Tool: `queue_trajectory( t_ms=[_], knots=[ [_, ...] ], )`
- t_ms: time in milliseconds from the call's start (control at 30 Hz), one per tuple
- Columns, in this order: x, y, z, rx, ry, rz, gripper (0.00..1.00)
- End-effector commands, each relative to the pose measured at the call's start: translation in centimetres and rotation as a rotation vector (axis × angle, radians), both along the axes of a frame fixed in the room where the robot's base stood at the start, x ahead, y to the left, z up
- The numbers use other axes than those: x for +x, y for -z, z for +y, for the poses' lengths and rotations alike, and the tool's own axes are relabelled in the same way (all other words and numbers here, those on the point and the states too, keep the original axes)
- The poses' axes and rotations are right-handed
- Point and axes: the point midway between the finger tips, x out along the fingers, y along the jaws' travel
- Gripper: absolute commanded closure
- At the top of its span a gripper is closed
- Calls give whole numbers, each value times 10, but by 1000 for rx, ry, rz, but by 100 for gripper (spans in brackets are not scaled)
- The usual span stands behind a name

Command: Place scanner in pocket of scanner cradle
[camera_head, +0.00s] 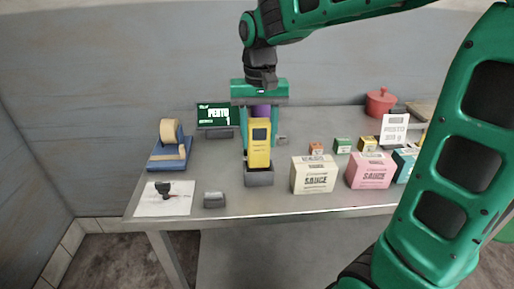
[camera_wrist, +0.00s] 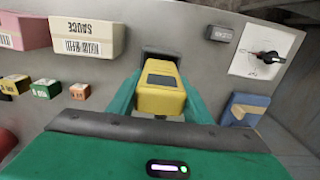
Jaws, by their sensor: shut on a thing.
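The scanner (camera_head: 259,145) is yellow with a dark screen and stands upright at the middle of the table. Its lower end meets the dark grey scanner cradle (camera_head: 259,178), at or in the pocket; how deep it sits is hidden. My gripper (camera_head: 259,120) comes down from above and is shut on the scanner. In the wrist view the scanner (camera_wrist: 160,88) lies between my green fingers (camera_wrist: 158,100), and the cradle (camera_wrist: 161,53) shows just beyond its far end.
Sauce boxes (camera_head: 313,175) (camera_head: 369,171) stand close on the right. A small green-screened display (camera_head: 215,115) is behind.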

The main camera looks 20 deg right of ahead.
Motion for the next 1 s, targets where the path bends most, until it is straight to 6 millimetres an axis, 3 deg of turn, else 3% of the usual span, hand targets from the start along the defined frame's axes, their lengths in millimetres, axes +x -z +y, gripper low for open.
queue_trajectory(
  t_ms=[233, 667, 700, 733, 1000],
  knots=[
    [-1, 32, 0, 0, 0, 3, 87],
    [-1, 38, 0, 0, 0, 2, 87],
    [-1, 38, 0, 0, 0, 2, 45],
    [-1, 38, 0, 0, 0, 2, 38],
    [-1, 38, 0, 0, 1, 2, 36]
  ],
)
